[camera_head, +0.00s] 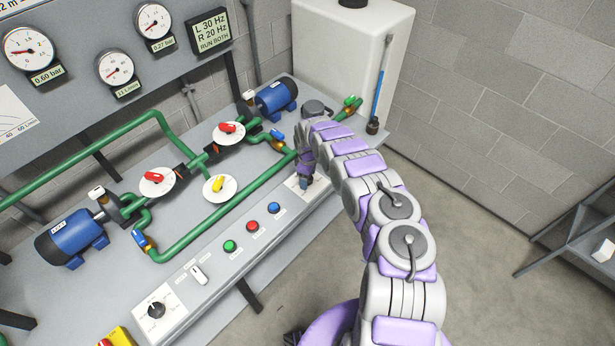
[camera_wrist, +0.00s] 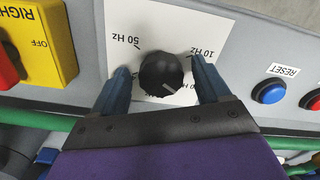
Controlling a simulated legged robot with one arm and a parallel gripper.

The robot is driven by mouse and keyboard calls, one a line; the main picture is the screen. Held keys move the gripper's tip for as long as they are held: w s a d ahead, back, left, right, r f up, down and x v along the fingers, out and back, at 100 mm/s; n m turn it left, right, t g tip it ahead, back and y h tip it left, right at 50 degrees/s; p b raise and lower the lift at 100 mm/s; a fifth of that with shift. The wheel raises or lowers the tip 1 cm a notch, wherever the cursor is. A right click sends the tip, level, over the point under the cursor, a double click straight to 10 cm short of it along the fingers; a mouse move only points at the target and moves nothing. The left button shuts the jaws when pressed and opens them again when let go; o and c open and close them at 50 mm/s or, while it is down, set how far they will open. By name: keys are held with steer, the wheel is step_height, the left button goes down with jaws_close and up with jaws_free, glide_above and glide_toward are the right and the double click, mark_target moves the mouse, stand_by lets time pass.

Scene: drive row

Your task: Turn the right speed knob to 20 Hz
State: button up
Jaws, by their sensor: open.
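The right speed knob (camera_wrist: 160,74) is a round black dial on a white scale plate (camera_wrist: 185,25) in the wrist view. The scale appears upside down, with 50 Hz at upper left and 10 Hz at upper right; lower labels are partly covered. Its white pointer mark slants to the lower right, toward a partly hidden label. My gripper (camera_wrist: 160,68) is open, with one blue finger on each side of the knob. A gap seems to show on the left; contact on the right cannot be told.
A sign (camera_head: 209,31) reads L 30 Hz, R 20 Hz, RUN BOTH. The left speed knob (camera_head: 156,309) sits at the panel's near end. Blue (camera_head: 274,208), red (camera_head: 253,226) and green (camera_head: 230,246) buttons lie between. A yellow RIGHT switch box (camera_wrist: 40,40) stands beside the plate.

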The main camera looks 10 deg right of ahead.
step_height(320, 180, up, 17)
steer(key=p, duration=0.1)
steer(key=shift+r, duration=0.15)
stand_by(0.5)
stand_by(0.4)
